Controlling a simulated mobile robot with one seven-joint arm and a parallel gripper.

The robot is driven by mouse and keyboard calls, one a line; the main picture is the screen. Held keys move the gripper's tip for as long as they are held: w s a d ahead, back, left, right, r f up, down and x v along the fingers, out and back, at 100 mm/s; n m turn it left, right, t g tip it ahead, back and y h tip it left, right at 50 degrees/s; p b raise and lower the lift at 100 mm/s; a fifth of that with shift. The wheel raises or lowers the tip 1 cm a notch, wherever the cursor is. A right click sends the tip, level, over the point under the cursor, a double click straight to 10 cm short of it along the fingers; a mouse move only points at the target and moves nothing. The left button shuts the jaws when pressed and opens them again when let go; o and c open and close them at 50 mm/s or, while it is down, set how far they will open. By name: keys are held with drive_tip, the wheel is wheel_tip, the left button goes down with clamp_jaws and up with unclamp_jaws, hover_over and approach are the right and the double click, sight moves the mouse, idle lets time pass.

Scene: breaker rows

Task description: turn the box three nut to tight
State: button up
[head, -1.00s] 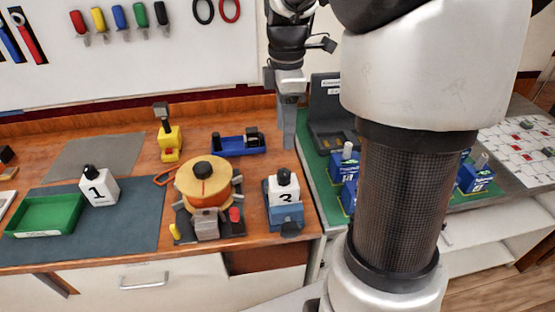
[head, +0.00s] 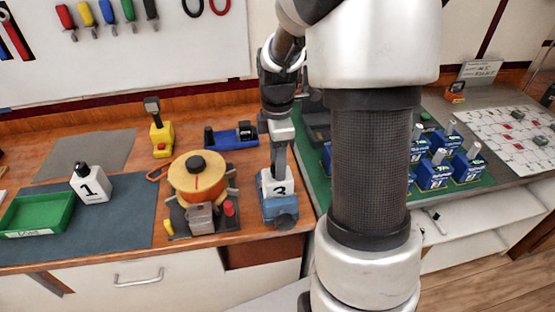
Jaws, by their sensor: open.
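The white box marked 3 (head: 283,188) sits upright in a blue vise (head: 281,211) at the front right of the wooden bench. My gripper (head: 279,172) points down right over the box's top, with its jaws open. The black nut on top of the box is hidden behind the gripper. I cannot tell whether the fingers stand around the nut or just above it.
The white box marked 1 (head: 91,184) stands on a dark mat beside a green tray (head: 37,215). An orange round fixture (head: 198,178) is close left of the vise. Blue boxes (head: 434,172) stand on a green mat to the right, partly behind my arm.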

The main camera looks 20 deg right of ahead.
drive_tip(key=c, duration=1.1)
drive_tip(key=shift+o, duration=0.2)
drive_tip(key=shift+m, duration=0.4)
drive_tip(key=m, duration=0.4)
drive_tip(key=shift+m, duration=0.4)
drive_tip(key=m, duration=0.6)
drive_tip(key=shift+r, duration=0.1)
drive_tip(key=m, duration=0.7)
drive_tip(key=shift+m, duration=0.3)
drive_tip(key=m+p, duration=0.1)
drive_tip(key=m, duration=0.5)
drive_tip(key=shift+m, duration=0.3)
